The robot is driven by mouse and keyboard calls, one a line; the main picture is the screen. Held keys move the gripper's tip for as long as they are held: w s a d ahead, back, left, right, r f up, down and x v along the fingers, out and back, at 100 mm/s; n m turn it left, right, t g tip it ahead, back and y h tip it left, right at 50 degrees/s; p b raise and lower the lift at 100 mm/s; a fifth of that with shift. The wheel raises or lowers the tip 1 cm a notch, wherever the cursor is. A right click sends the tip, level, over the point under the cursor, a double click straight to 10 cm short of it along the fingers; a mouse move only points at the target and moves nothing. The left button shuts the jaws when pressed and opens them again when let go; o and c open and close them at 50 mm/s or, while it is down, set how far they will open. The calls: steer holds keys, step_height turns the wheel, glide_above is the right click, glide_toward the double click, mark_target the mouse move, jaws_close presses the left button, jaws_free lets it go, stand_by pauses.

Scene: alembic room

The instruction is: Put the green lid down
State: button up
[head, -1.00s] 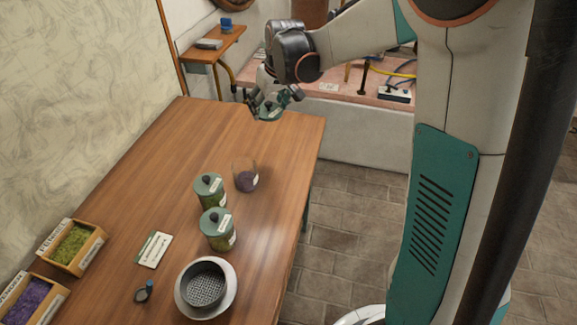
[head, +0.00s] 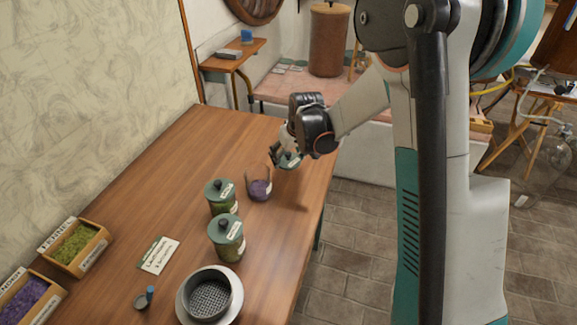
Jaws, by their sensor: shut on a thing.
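In the head view my gripper (head: 280,156) is shut on the green lid (head: 290,161). It holds the lid above the right edge area of the wooden table (head: 170,165), just beyond and to the right of an open glass jar (head: 259,188) with purple contents. The fingers partly hide the lid. I cannot tell the exact height of the lid over the table. Two other jars, a farther one (head: 220,198) and a nearer one (head: 226,238), stand beside the open jar with green lids on.
A sieve in a white bowl (head: 236,308), a label card (head: 159,254), a small dark round item (head: 141,301) and two wooden boxes, one green-filled (head: 76,247) and one purple-filled (head: 27,303), occupy the near table. The far left tabletop is clear.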

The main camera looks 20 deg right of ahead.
mark_target(290, 161)
steer(key=shift+f+b, duration=0.6)
steer(key=shift+f, duration=1.35)
steer(key=shift+f, duration=0.2)
steer(key=o, duration=1)
steer(key=shift+r, duration=0.1)
